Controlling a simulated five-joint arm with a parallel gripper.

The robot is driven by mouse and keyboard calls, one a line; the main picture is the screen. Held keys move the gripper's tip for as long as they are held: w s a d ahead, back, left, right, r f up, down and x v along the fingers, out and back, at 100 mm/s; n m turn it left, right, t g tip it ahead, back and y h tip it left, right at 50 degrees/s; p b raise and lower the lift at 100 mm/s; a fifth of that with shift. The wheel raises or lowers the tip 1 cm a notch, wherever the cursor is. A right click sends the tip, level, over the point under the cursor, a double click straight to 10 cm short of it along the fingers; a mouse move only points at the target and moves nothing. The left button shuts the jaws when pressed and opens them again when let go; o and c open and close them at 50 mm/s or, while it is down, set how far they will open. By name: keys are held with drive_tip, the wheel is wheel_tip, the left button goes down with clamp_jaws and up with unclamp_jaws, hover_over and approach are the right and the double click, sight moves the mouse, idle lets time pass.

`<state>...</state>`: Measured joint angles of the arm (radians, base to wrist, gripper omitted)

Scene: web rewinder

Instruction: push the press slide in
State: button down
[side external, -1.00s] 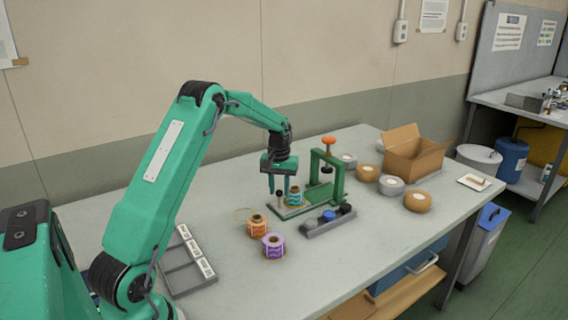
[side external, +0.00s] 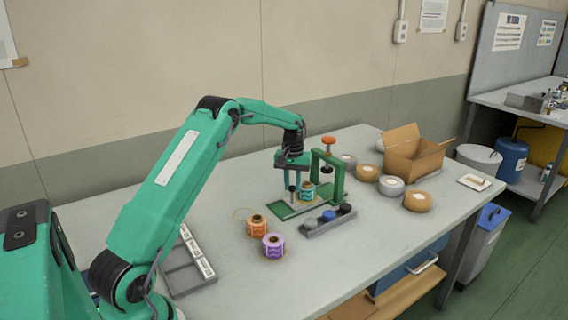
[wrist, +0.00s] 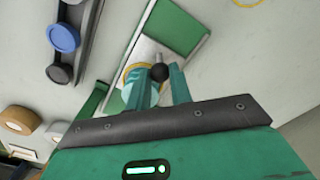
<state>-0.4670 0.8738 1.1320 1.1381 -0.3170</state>
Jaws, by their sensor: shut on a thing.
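The green press (side external: 334,183) stands near the table's middle with an orange knob on top. Its slide (side external: 291,205) is a plate in a green track (side external: 283,213); the track also shows in the wrist view (wrist: 185,30). A teal-labelled roll (side external: 307,192) rides on the slide, by the press frame; in the wrist view it is partly hidden behind my fingers (wrist: 130,76). The slide's upright handle has a black ball knob (wrist: 160,72). My gripper (side external: 292,183) is shut on this handle, with a finger on each side of it. Exactly how far the slide sits under the press is hard to tell.
An orange roll (side external: 257,227) and a purple roll (side external: 273,246) stand in front of the press. A grey rack (side external: 326,222) with coloured caps lies close by. Several tape rolls (side external: 392,186) and an open cardboard box (side external: 413,155) are beyond. A sectioned tray (side external: 187,268) is at left.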

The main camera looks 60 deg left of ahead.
sight(302, 187)
drive_tip(key=shift+w+a+r, duration=0.1)
drive_tip(key=shift+w, duration=2.05)
drive_tip(key=c, duration=1.3)
unclamp_jaws()
drive_tip(key=shift+o, duration=0.2)
wheel_tip(302, 187, up, 8)
